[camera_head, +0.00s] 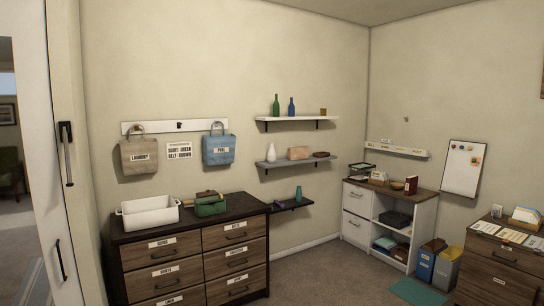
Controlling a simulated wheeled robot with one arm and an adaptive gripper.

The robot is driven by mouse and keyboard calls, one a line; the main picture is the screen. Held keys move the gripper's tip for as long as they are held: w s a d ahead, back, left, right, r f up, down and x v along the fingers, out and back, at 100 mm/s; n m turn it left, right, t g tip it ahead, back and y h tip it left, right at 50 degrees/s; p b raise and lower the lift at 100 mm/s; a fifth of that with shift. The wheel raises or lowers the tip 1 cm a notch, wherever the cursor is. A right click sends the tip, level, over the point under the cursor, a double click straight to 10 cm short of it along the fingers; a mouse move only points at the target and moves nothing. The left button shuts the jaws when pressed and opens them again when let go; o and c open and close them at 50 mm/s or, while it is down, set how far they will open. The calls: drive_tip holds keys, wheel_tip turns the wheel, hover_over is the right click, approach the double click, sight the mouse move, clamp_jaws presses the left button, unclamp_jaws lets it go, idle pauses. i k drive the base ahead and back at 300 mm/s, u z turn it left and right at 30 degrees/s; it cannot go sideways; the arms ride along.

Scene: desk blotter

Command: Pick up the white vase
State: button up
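The white vase (272,153) stands upright on the left part of the grey middle wall shelf (281,164). It is small in the head view, with a rounded body and a narrow neck. A tan box-like object (299,153) and a dark brown flat item (321,154) sit to its right on the same shelf. My gripper is not in view.
Below the shelves, a dark-topped dresser (196,262) holds a white bin (150,217) and a green bag (210,207). The top shelf (297,118) carries bottles. A white cabinet (356,214) stands right. Carpet (330,275) lies open between the furniture.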

sight(271, 155)
drive_tip(key=z, duration=0.35)
drive_tip(key=i, duration=3.95)
drive_tip(key=u, duration=1.35)
drive_tip(key=i, duration=1.3)
drive_tip(key=u, duration=0.7)
